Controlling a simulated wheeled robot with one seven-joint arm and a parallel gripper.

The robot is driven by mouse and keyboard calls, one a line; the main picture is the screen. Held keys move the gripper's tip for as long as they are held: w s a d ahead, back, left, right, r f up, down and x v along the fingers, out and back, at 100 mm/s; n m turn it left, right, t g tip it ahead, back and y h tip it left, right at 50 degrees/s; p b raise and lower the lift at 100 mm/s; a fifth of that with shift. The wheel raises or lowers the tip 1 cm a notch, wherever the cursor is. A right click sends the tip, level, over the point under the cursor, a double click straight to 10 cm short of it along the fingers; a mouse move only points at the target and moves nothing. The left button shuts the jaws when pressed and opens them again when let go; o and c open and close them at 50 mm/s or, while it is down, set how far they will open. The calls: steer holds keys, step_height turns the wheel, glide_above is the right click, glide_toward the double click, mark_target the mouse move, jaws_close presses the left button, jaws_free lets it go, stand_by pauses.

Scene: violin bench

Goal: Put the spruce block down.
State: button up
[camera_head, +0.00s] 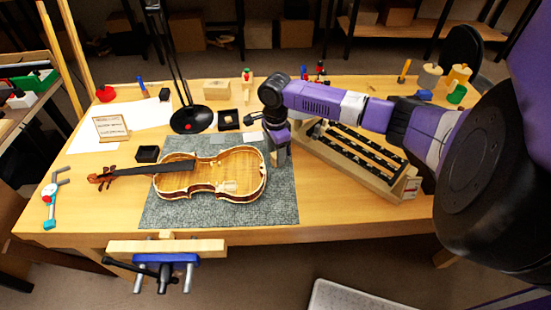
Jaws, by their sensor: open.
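My gripper (280,158) is open and points down over the right part of the grey mat (285,208), just beyond the right end of the violin (215,178). The violin lies flat on the mat, its neck to the left. A pale wooden block (216,89) lies at the back of the bench, well apart from my gripper; I cannot tell whether it is the spruce block. The space between and under my fingertips is too small and partly hidden to show whether a block is there.
A wooden rack with dark slots (350,150) stands close to the right of my gripper. A black lamp base (191,120) and small dark trays (148,154) are behind the violin. A vise (165,247) sticks out at the front edge. The front right of the bench is clear.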

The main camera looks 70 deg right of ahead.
mark_target(275, 155)
steer(key=shift+f, duration=0.15)
jaws_close()
stand_by(0.4)
step_height(275, 155, up, 20)
steer(key=shift+b, duration=0.35)
